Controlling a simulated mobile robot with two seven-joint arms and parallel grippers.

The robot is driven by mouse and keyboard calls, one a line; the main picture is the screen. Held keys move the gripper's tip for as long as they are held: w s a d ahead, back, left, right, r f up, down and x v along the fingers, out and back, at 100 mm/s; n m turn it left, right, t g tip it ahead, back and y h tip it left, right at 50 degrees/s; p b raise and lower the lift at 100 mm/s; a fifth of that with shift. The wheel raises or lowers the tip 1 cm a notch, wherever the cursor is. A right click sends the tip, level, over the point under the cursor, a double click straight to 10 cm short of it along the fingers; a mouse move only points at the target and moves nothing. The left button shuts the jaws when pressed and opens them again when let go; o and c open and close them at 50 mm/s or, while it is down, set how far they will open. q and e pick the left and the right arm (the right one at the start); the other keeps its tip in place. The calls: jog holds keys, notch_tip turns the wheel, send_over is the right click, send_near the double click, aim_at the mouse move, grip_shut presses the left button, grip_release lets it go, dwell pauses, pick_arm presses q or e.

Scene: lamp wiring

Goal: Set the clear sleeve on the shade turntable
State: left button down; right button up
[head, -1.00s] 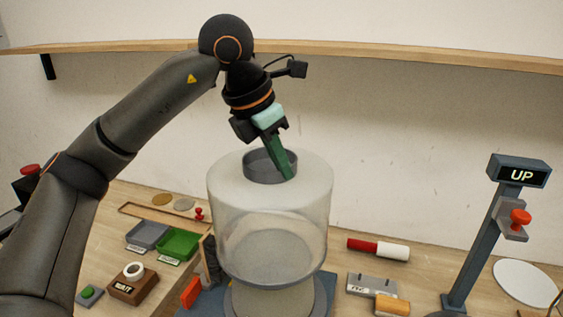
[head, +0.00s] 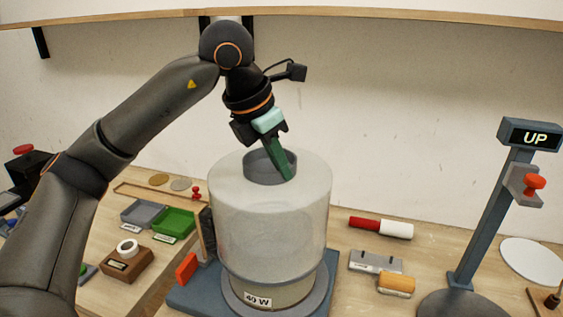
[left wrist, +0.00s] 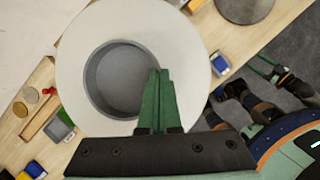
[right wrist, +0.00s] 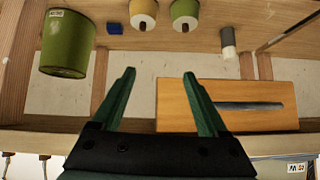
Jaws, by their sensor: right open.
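The clear sleeve (head: 270,220) is a wide, cloudy upright cylinder with a grey collar (head: 262,166) on top. My left gripper (head: 287,174) is shut on the collar's wall from above. The left wrist view shows its green fingers (left wrist: 158,80) together over the collar's rim. Below the sleeve is the turntable, a grey disc (head: 322,293) on a blue base, with a cream drum (head: 285,294) labelled "40 W". The sleeve's lower edge is at the drum; I cannot tell whether it rests there. My right gripper (right wrist: 160,85) is open and empty, seen only in the right wrist view.
A post with an "UP" display (head: 530,136) and red knob stands at right. A red-and-white cylinder (head: 380,227) and an orange block (head: 396,285) lie right of the turntable. Grey and green trays (head: 175,222) lie left. In the right wrist view, a green can (right wrist: 67,45) shows.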

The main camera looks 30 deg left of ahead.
aim_at(281, 182)
pick_arm(q)
jog(key=shift+f+b, duration=1.05)
jog(key=shift+f, duration=0.85)
notch_tip(281, 182, down, 2)
jog(key=shift+b, duration=1.05)
jog(key=shift+f+b, duration=1.6)
jog(key=shift+f, duration=0.5)
pick_arm(e)
jog(key=w+a+f+y, duration=0.1)
jog(key=w+a+f, duration=0.1)
jog(key=a+f, duration=0.1)
jog(key=shift+a+f+n, duration=0.25)
jog(key=shift+f+n, duration=0.15)
jog(key=shift+f, duration=0.3)
pick_arm(q)
jog(key=c, duration=1)
grip_release()
jog(key=shift+c, duration=0.2)
pick_arm(e)
jog(key=shift+s+f, duration=0.15)
